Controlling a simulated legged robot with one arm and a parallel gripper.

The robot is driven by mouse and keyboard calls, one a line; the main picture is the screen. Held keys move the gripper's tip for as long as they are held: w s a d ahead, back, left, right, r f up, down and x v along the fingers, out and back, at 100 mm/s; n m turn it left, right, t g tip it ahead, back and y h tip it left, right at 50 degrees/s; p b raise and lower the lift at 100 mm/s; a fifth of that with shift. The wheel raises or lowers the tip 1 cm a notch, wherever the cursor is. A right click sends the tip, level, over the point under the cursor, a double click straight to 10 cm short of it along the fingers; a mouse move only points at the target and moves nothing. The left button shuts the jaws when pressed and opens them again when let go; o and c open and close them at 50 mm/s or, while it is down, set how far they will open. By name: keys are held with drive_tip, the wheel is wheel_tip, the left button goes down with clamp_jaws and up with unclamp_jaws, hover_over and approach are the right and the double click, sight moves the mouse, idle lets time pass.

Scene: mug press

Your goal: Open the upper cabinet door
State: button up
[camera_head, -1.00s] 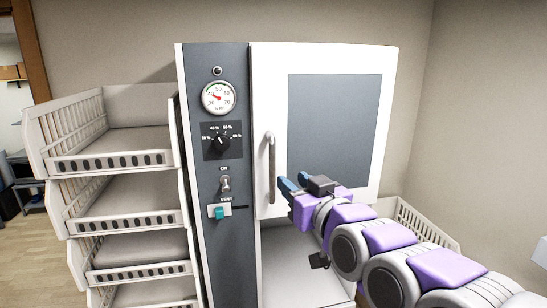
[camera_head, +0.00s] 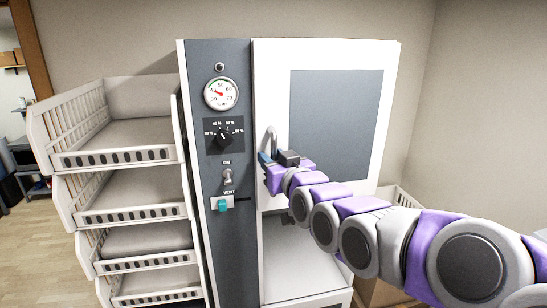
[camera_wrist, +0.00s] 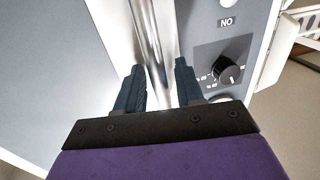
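The upper cabinet door (camera_head: 335,125) is white with a dark grey panel and looks shut in the head view. Its vertical handle (camera_head: 271,138) is on the door's left side; my gripper hides its lower part. My gripper (camera_head: 265,160) is at the handle. In the wrist view the metal handle (camera_wrist: 148,35) runs between the two dark blue fingers of my gripper (camera_wrist: 158,72). The fingers are apart, with gaps seen beside the bar, so they do not look closed on it.
A grey control panel with a gauge (camera_head: 221,94), a knob (camera_head: 224,138) and a teal vent switch (camera_head: 222,205) stands left of the door. White stacked baskets (camera_head: 120,157) are further left. An open lower bay (camera_head: 300,270) lies under the door.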

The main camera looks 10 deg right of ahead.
drive_tip(key=shift+c, duration=0.4)
clamp_jaws()
